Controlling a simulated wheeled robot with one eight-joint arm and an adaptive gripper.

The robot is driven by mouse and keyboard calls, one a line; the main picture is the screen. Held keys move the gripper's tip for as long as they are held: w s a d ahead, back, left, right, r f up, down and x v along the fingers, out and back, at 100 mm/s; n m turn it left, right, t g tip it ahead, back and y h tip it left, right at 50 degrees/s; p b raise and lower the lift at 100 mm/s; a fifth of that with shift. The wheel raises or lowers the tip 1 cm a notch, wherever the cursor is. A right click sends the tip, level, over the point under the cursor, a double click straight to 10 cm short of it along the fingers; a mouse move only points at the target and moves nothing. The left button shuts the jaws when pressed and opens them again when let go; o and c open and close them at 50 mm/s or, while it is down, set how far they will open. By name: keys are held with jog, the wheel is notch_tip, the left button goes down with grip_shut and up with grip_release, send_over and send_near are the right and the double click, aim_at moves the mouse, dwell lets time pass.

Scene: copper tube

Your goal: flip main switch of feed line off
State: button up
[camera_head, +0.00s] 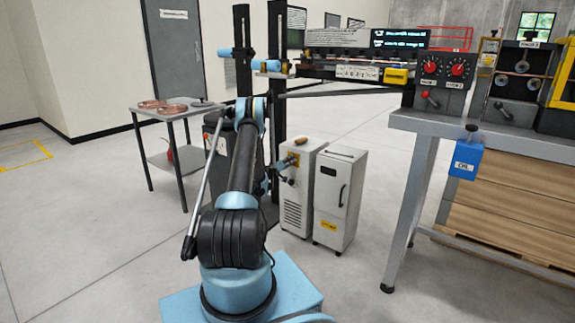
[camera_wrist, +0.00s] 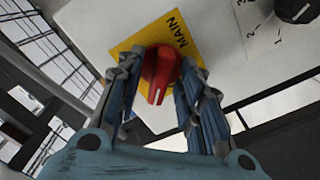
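The main switch is a red rotary knob (camera_wrist: 161,70) on a yellow plate marked MAIN (camera_wrist: 178,37), on a pale panel in the wrist view. The knob's white mark points down in the picture, tilted slightly left. My gripper (camera_wrist: 157,76) is open, with one finger on each side of the knob. I cannot tell whether either finger touches it. The knob cannot be made out there.
A second white cabinet (camera_head: 339,195) stands to the right. A workbench (camera_head: 470,127) with a control box with red knobs (camera_head: 442,70) is further right. A small table (camera_head: 176,112) with copper coils stands left. The floor at front left is clear. A dark knob (camera_wrist: 298,9) shows at the wrist view's upper right.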

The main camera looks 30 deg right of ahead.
jog(key=shift+w+a, duration=0.1)
jog(key=shift+a, duration=0.1)
grip_shut()
jog(key=shift+w+n, duration=0.1)
jog(key=shift+n, duration=0.4)
jog(key=shift+w+a+f+n, duration=0.1)
jog(key=shift+n, duration=1.85)
jog(key=shift+w+a+f+n, duration=0.1)
jog(key=shift+n, duration=1.85)
jog(key=shift+c, duration=0.5)
grip_release()
jog(key=shift+o, duration=0.5)
jog(key=shift+s+d, duration=0.1)
jog(key=shift+s, duration=0.05)
